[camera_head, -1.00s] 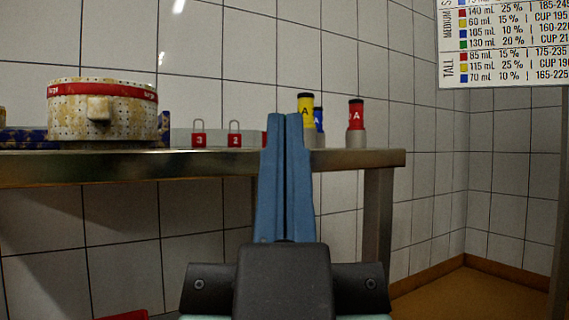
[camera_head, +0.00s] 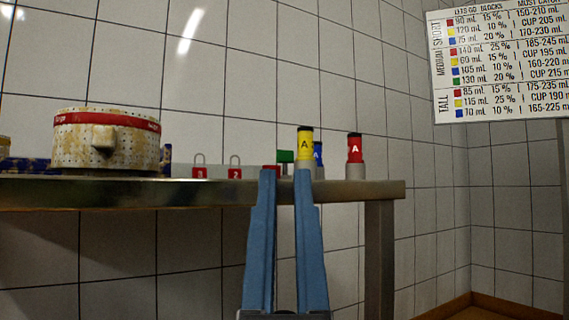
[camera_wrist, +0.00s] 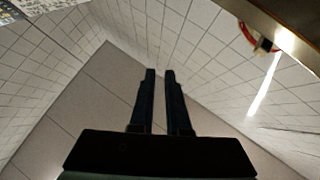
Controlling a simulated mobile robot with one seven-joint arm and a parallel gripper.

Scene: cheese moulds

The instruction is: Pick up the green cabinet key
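A small green piece (camera_head: 286,156), which looks like the head of the green cabinet key, shows at the back of the metal table, just above and between my fingertips in the head view. Its lower part is hard to make out behind a red block (camera_head: 271,168) and my fingers. My gripper (camera_head: 285,172) points up in front of the table's front edge, its two blue fingers parted with nothing between them. The wrist view also shows the gripper (camera_wrist: 160,72) with a narrow empty gap; the key is not seen there.
On the metal table (camera_head: 340,189) stand a perforated mould with a red band (camera_head: 80,150), two red padlocks (camera_head: 200,173), and yellow (camera_head: 305,147), blue (camera_head: 318,153) and red (camera_head: 355,149) capped bottles. A chart (camera_head: 490,90) hangs on the tiled wall. Right of the table is free.

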